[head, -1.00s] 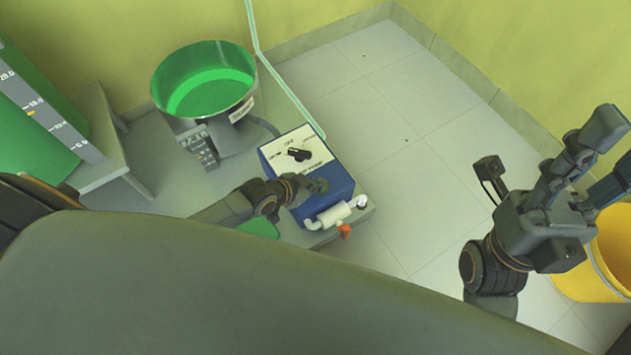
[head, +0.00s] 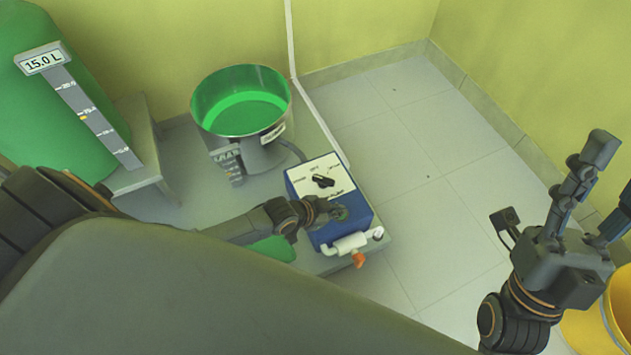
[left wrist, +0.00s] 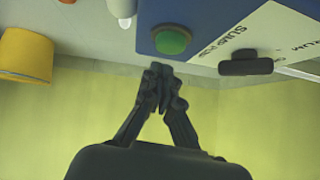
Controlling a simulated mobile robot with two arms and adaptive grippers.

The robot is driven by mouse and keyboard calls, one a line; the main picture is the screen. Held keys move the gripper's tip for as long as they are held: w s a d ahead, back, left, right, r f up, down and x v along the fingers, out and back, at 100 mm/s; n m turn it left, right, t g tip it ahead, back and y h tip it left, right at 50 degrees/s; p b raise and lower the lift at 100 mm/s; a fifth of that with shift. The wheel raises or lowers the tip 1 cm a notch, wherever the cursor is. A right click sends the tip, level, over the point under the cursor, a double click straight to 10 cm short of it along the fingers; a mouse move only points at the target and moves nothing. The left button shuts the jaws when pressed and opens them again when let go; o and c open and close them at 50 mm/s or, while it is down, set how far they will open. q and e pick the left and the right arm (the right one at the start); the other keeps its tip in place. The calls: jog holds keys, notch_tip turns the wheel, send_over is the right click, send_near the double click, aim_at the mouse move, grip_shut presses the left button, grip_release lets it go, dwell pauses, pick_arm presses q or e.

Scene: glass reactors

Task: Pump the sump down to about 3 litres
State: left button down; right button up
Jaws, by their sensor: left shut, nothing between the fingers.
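A blue pump box (head: 315,220) with a white top panel stands on the floor-level base. It carries a black selector knob (head: 323,180) and, in the left wrist view, a round green button (left wrist: 172,40) beside the lettering "SUMP PUMP". My left gripper (head: 335,211) is shut and empty at the box's front part. In the left wrist view its fingertips (left wrist: 160,73) are just short of the button, and I cannot tell whether they touch it. A round steel vessel (head: 268,145) holds bright green liquid. My right gripper (head: 612,170) is open and empty at the right.
A large green tank (head: 55,130) stands left, with a scale strip (head: 95,115) and a "15.0 L" sign (head: 43,60). A white pipe (head: 291,40) runs down the wall to the pump. A yellow bucket (head: 590,325) stands at lower right. The tiled floor between is clear.

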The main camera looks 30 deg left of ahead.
jog(key=w+a+f+g+h+p, duration=0.1)
jog(key=w+f+g+h+p, duration=0.15)
jog(key=w+f+g, duration=0.5)
pick_arm(q)
jog(key=p+v, duration=0.2)
jog(key=v, duration=0.8)
jog(key=shift+w+r, duration=0.2)
jog(key=shift+r, duration=0.25)
pick_arm(e)
notch_tip(320, 180, down, 11)
jog(key=w+d+g+h, duration=0.1)
jog(key=g+h, duration=0.1)
jog(key=g, duration=0.4)
jog(key=shift+w+r, duration=0.2)
jog(key=shift+w, duration=0.1)
pick_arm(q)
jog(key=shift+d, duration=0.1)
pick_arm(e)
jog(key=shift+d, duration=0.1)
